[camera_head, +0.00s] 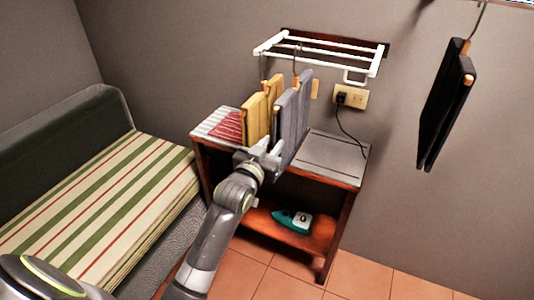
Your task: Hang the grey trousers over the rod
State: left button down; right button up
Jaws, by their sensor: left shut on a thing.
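The grey trousers (291,122) hang folded on a hanger (296,62) in the middle of the head view, above the wooden cabinet. The hanger's hook is up by the front rod of the white wall rack (318,62); I cannot tell whether it rests on the rod. My left gripper (266,154) is shut on the lower left edge of the grey trousers. Its fingertips are partly hidden by the gripper body. My right gripper is not in view.
Yellow trousers (254,115) hang just left of the grey ones. Black trousers (445,107) hang at the far right. The cabinet (335,152) carries a red-striped cloth (228,126), with an iron (293,220) on its lower shelf. A plugged cord hangs by the socket (351,96). A striped bench (95,205) stands left.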

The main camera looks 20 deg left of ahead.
pick_arm(q)
jog(key=shift+w+b, duration=0.35)
jog(key=shift+w, duration=0.4)
notch_tip(320, 180, down, 4)
jog(key=shift+r+b, duration=0.15)
jog(key=shift+b, duration=0.7)
